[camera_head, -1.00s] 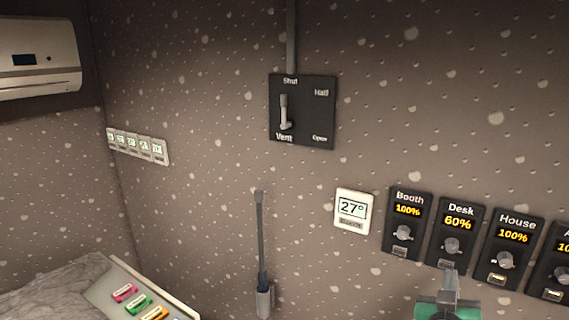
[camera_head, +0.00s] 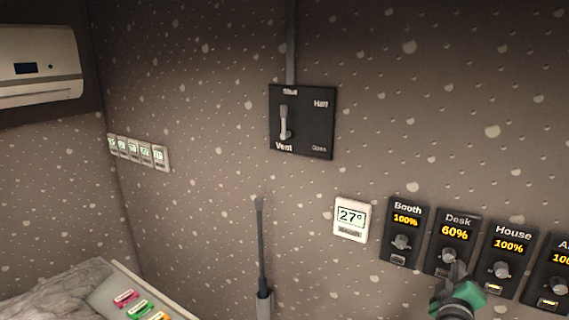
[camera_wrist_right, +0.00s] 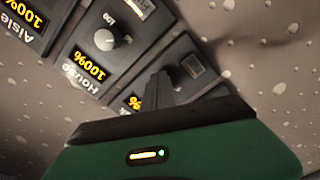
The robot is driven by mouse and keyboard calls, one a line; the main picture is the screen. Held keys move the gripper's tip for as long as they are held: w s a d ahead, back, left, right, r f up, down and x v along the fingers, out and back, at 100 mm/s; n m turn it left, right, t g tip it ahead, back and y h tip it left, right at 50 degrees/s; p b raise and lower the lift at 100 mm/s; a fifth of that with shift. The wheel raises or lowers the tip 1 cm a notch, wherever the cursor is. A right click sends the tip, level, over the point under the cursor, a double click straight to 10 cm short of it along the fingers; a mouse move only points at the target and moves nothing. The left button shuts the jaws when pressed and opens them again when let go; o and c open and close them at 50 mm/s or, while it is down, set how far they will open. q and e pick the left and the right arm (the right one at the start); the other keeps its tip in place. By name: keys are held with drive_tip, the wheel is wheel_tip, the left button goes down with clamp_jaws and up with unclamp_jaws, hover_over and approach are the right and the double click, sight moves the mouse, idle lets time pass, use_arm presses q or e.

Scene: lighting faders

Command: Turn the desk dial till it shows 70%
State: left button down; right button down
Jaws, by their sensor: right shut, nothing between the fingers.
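The Desk dial panel (camera_head: 463,219) is a dark plate on the wall with an orange readout of 60%. Its round grey knob (camera_head: 450,254) sits below the readout, partly behind my fingers. My right gripper (camera_head: 457,270) is shut and empty, its fingertips at the lower part of the Desk panel, by the knob. I cannot tell whether they touch it. In the right wrist view the shut fingers (camera_wrist_right: 160,88) cover most of the Desk panel and its readout (camera_wrist_right: 134,103). My left gripper is not in view.
The Booth panel (camera_head: 407,209) is left of Desk and the House panel (camera_head: 513,232) right of it, both reading 100%. Another panel stands at the right edge. A 27° thermostat (camera_head: 351,217), a vent lever plate (camera_head: 302,120) and a wall rod (camera_head: 261,240) are further left.

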drive_tip(key=shift+s, duration=0.1)
drive_tip(key=shift+a+r, duration=0.1)
drive_tip(key=shift+a, duration=0.05)
idle(0.3)
drive_tip(key=shift+w+r, duration=0.15)
drive_tip(key=shift+w, duration=0.05)
idle(0.3)
drive_tip(key=shift+w+a+f, duration=0.1)
drive_tip(key=shift+a+f, duration=0.15)
drive_tip(key=shift+a, duration=0.05)
idle(0.5)
